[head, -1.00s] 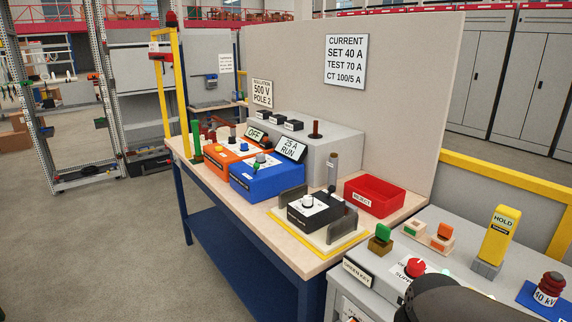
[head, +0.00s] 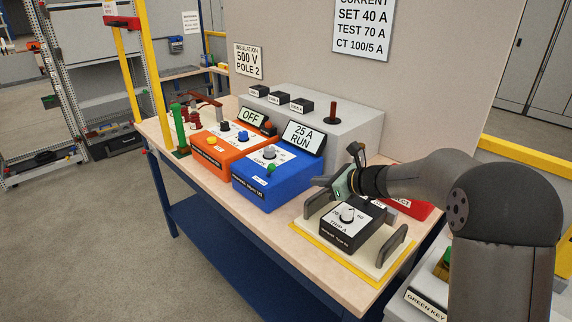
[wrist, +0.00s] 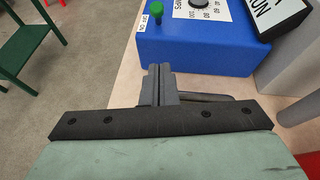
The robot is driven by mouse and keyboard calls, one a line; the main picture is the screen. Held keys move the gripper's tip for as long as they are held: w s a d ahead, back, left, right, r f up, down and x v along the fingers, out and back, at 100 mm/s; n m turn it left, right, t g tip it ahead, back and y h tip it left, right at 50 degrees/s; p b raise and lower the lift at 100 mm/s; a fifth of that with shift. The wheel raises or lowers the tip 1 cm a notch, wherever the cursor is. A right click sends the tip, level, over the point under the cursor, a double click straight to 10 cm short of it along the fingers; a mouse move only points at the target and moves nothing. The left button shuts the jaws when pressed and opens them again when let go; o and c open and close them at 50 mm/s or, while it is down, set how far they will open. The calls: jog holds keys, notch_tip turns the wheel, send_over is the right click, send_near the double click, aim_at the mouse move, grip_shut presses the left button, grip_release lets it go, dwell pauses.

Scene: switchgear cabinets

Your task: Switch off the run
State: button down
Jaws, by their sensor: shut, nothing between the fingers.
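The blue box (head: 270,187) stands on the bench with a grey dial, a green knob (head: 271,168) at its front edge, and a tilted display (head: 303,137) reading "25 A RUN". In the wrist view the blue box (wrist: 195,57) is at the top, with the green knob (wrist: 157,8) at its upper left corner.
The orange box (head: 218,153) with an "OFF" display is left of the blue one. The black relay box (head: 344,224) sits in a yellow-edged fixture with grey handles. A red tray (head: 415,208) is partly hidden behind my arm. The bench front edge has free room.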

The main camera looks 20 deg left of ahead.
jog(key=shift+s+d, duration=0.1)
jog(key=p, duration=0.5)
send_near(270, 171)
jog(key=shift+w+a+f, duration=1.5)
jog(key=shift+a+f, duration=0.05)
jog(key=shift+a, duration=0.45)
